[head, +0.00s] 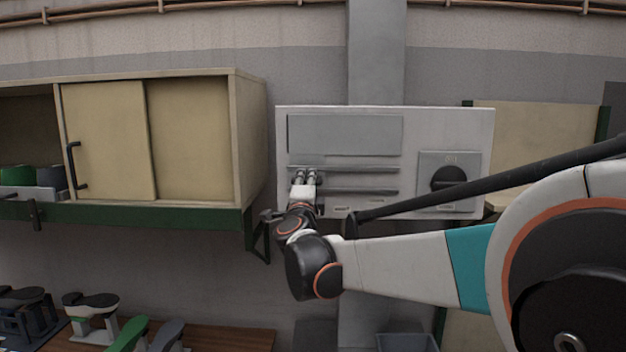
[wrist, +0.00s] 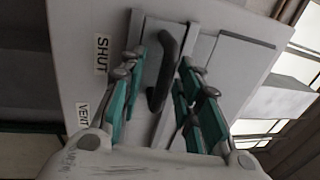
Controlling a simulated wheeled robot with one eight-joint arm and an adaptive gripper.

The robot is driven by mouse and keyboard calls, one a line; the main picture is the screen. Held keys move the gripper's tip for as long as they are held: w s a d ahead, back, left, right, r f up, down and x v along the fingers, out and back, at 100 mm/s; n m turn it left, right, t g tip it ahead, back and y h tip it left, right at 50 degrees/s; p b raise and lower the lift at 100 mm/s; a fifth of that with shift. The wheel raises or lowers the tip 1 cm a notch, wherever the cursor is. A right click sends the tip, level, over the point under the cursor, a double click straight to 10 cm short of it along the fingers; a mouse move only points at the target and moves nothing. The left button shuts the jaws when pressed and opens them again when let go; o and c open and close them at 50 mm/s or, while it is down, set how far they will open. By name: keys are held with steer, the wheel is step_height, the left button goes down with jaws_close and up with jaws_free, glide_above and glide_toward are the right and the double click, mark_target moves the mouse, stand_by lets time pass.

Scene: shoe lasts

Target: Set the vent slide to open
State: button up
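The vent slide's black handle (wrist: 160,88) stands upright between my two fingers in the wrist view. My gripper (wrist: 162,62) is open, with one finger on each side of the handle and visible gaps to it. A label reading SHUT (wrist: 101,55) and one reading VENT (wrist: 83,115) are on the panel left of the fingers. In the head view the pale wall panel (head: 440,125) carries a grey plate and two horizontal rails (head: 360,169). My gripper (head: 306,178) is at the rails' left end and hides the handle there.
A black rotary knob (head: 448,180) is on the panel's right side. A wall cabinet (head: 195,140) with sliding doors hangs close to the left of my gripper. Shoe lasts (head: 92,302) stand on a wooden bench (head: 235,338) below. A grey bin (head: 405,342) is at the bottom.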

steer(key=shift+s+a+r, duration=0.1)
steer(key=shift+c, duration=0.2)
jaws_close()
